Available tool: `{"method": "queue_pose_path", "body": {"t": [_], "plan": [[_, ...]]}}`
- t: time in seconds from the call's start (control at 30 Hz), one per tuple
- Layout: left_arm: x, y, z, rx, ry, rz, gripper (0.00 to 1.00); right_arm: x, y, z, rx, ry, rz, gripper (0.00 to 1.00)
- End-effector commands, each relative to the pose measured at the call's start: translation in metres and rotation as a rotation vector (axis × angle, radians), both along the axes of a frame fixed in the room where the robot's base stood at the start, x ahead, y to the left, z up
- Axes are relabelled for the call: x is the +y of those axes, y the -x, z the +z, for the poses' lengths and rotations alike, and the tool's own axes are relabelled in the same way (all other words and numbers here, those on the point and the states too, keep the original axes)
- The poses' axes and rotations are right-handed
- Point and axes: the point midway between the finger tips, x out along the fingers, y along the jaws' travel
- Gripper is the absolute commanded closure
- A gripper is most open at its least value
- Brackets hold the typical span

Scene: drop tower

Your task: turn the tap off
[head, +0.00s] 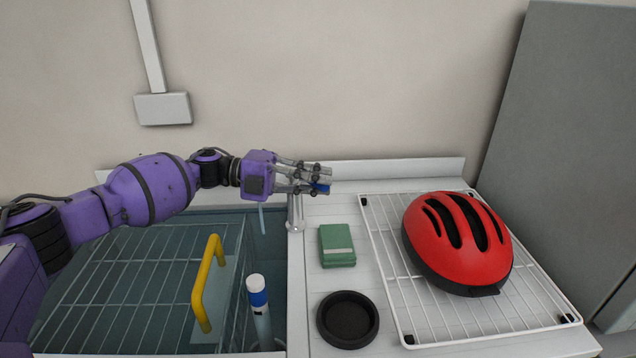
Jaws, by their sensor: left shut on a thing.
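The tap (295,214) stands at the right edge of the sink, and its metal post shows below my left gripper. My left gripper (322,180) comes in from the left at the top of the tap and is shut on the tap's blue handle (321,189). The fingers hide most of the handle and the tap's upper part. A thin pale blue streak (262,219) hangs over the sink left of the post; it looks like running water. My right gripper is not in view.
The sink (270,250) holds a wire rack, a yellow handle (207,283) on a pale plate, and a white-capped bottle (258,300). Right of it are a green box (337,246), a black round dish (347,320), and a red helmet (457,240) on a white rack (391,290).

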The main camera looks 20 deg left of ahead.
Motion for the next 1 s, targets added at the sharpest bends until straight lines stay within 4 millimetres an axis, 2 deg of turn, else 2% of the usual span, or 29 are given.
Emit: {"method": "queue_pose_path", "body": {"t": [0.07, 0.1, 0.23, 0.53, 0.63, 0.77, 1.0], "plan": [[0.001, 0.0, -0.002, 0.0, -0.005, 0.002, 1.0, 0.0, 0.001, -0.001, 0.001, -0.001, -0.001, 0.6], [0.001, 0.0, -0.002, 0.0, -0.005, 0.002, 0.82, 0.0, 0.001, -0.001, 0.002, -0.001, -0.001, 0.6], [0.001, 0.0, -0.002, 0.0, -0.002, 0.003, 0.65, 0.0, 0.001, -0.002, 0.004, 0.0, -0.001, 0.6], [0.001, 0.0, 0.0, 0.0, 0.0, 0.002, 0.64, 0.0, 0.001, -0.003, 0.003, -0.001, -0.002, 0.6], [0.006, 0.001, 0.0, 0.0, 0.0, 0.002, 0.64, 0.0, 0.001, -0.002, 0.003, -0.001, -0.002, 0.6], [0.025, 0.006, 0.001, 0.001, -0.002, 0.005, 0.64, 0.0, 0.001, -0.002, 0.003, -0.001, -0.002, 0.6], [0.075, 0.02, 0.006, 0.002, -0.002, 0.006, 0.64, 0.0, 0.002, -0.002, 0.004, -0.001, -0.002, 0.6]]}}
